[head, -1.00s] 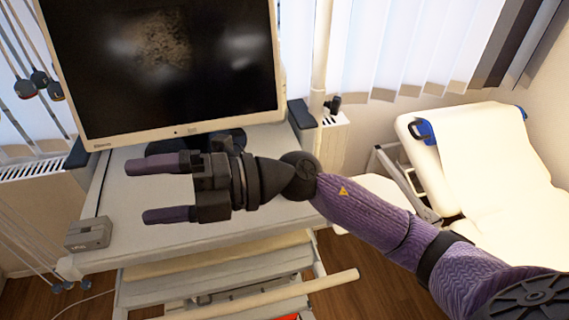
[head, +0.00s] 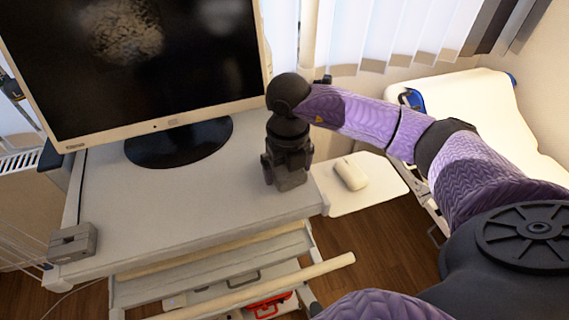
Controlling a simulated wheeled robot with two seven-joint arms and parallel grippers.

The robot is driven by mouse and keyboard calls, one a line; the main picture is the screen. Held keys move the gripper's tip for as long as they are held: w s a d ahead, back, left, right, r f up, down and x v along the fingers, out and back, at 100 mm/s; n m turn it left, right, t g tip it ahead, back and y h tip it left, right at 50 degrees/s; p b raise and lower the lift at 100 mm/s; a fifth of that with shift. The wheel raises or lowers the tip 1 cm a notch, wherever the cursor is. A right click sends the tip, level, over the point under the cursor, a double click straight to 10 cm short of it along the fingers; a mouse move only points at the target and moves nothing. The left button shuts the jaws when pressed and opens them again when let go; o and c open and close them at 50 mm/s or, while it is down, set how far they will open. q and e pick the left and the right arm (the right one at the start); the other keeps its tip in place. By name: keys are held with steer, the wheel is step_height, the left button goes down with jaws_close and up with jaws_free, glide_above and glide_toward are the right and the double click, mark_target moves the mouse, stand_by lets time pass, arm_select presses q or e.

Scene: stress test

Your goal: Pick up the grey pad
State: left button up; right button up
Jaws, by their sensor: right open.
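My right gripper (head: 287,178) points down over the right front part of the cart top in the head view. It is open. Its fingers are mostly hidden by its own body, and I see nothing held. I cannot tell whether it touches the cart top. No thing is plainly a grey pad. A small grey block-like object (head: 73,242) lies at the cart's left front corner, far to the left of the gripper. A pale flat board (head: 385,190) is right of the gripper, with a mouse on it. My left gripper is not in view.
A monitor (head: 150,60) on a dark round base (head: 180,145) stands at the back of the cart top (head: 170,210). A white mouse (head: 350,173) lies on the side board. A pale couch (head: 470,110) is behind my right arm. The cart top's middle is clear.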

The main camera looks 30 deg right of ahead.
steer(key=c, duration=0.9)
step_height(320, 180, up, 10)
steer(key=shift+f, duration=0.1)
